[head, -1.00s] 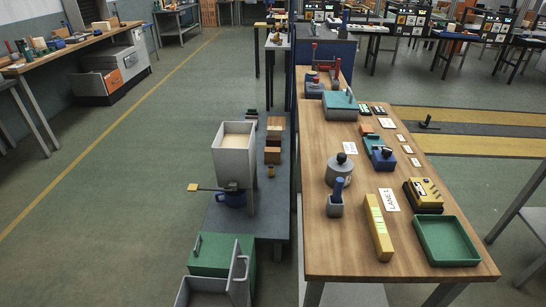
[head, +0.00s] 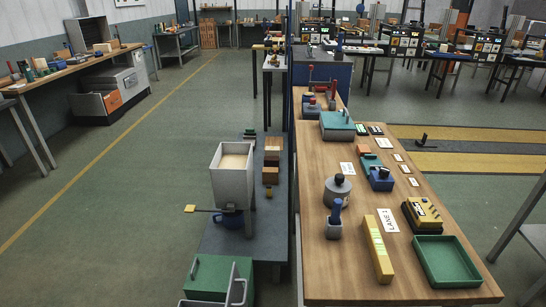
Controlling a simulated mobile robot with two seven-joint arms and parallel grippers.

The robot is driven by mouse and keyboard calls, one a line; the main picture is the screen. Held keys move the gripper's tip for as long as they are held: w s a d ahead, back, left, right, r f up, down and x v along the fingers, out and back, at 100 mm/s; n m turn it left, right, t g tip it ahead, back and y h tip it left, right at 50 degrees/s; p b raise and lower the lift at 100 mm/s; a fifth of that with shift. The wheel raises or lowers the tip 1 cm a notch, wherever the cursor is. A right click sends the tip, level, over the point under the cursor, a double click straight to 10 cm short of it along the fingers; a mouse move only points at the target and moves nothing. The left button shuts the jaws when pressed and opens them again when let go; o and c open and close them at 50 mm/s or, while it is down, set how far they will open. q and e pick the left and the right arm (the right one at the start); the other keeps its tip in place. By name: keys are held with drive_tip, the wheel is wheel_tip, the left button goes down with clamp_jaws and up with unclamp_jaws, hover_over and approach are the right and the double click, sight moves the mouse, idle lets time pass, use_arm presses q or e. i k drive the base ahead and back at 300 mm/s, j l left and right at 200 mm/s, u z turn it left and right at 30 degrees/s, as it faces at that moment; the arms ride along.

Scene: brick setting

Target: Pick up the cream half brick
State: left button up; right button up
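I cannot pick out the cream half brick with certainty. A small cream block (head: 103,47) sits far off on the left wall bench, too small to tell its shape. Several tan and brown blocks (head: 271,160) stand in a row on the low grey bench behind the hopper. The grey hopper (head: 232,185) holds pale cream material (head: 234,161). Neither of my grippers shows in the head view.
The wooden table (head: 318,265) on the right carries a green tray (head: 447,262), a yellow bar (head: 378,250), a yellow device (head: 423,213) and a grey lidded pot (head: 338,193). A green box (head: 211,277) stands in front of the hopper. The floor (head: 130,200) on the left is clear.

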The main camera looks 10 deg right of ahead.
sight(271, 151)
drive_tip(key=u, duration=0.35)
drive_tip(key=i+j+u, duration=0.15)
drive_tip(key=j, duration=0.25)
drive_tip(key=i+j+u, duration=0.2)
drive_tip(key=j, duration=0.15)
drive_tip(key=j+u, duration=0.15)
drive_tip(key=j, duration=0.25)
drive_tip(key=i+j+u, duration=0.45)
drive_tip(key=i+j, duration=0.2)
drive_tip(key=i+j+u, duration=0.3)
drive_tip(key=i+z, duration=0.5)
drive_tip(key=i+j+z, duration=0.45)
drive_tip(key=i, duration=0.2)
drive_tip(key=i+l+z, duration=0.2)
drive_tip(key=i+z, duration=0.95)
drive_tip(key=i, duration=1.3)
drive_tip(key=j, duration=0.05)
